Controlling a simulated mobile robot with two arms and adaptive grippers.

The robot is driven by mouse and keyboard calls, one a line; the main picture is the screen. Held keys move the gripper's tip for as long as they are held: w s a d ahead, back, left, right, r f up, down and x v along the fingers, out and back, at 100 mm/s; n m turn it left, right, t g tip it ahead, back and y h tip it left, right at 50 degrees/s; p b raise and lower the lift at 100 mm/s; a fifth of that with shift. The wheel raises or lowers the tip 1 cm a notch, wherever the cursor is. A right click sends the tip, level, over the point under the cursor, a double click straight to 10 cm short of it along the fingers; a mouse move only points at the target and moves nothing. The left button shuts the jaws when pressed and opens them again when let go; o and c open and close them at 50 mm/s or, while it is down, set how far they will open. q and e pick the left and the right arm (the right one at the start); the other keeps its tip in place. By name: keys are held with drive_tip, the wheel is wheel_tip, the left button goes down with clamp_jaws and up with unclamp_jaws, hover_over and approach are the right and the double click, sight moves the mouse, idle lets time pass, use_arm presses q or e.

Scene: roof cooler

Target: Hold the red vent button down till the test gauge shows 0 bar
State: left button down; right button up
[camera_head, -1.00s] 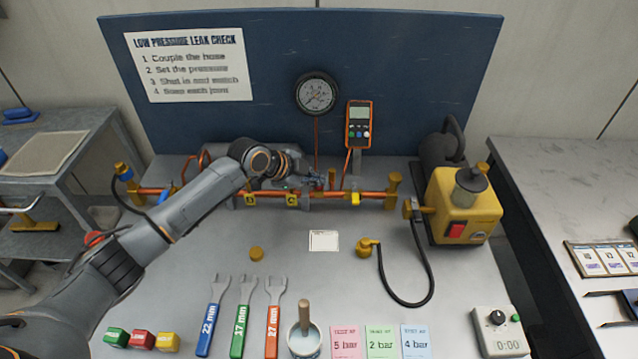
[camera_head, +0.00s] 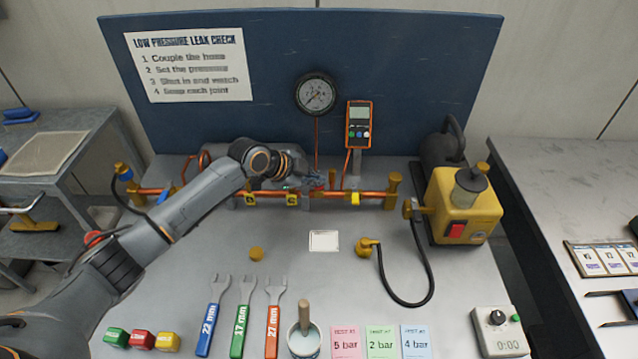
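The round black-rimmed test gauge (camera_head: 317,94) hangs on the blue back panel. Its needle is too small to read surely. My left gripper (camera_head: 318,180) is at the copper pipe run below the gauge, reaching in from the left. Its fingers are small and dark against the pipe fittings, so whether they are open or shut cannot be told. No red vent button shows clearly at the fingers; that spot is partly hidden by the gripper. My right gripper is not in view.
An orange handheld meter (camera_head: 360,135) stands right of the gauge. A black hose (camera_head: 430,270) loops on the bench. Several wrenches, a cup (camera_head: 304,340), coloured cards and a timer (camera_head: 500,333) line the front edge. The bench middle is mostly clear around a small white card (camera_head: 324,241).

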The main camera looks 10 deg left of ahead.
use_arm(q)
drive_tip(key=shift+s, duration=0.1)
drive_tip(key=shift+r+p, duration=0.7)
drive_tip(key=shift+r, duration=0.2)
drive_tip(key=shift+r, duration=0.15)
wheel_tip(320, 180, up, 5)
drive_tip(key=p, duration=0.4)
drive_tip(key=shift+f, duration=0.2)
idle(1.3)
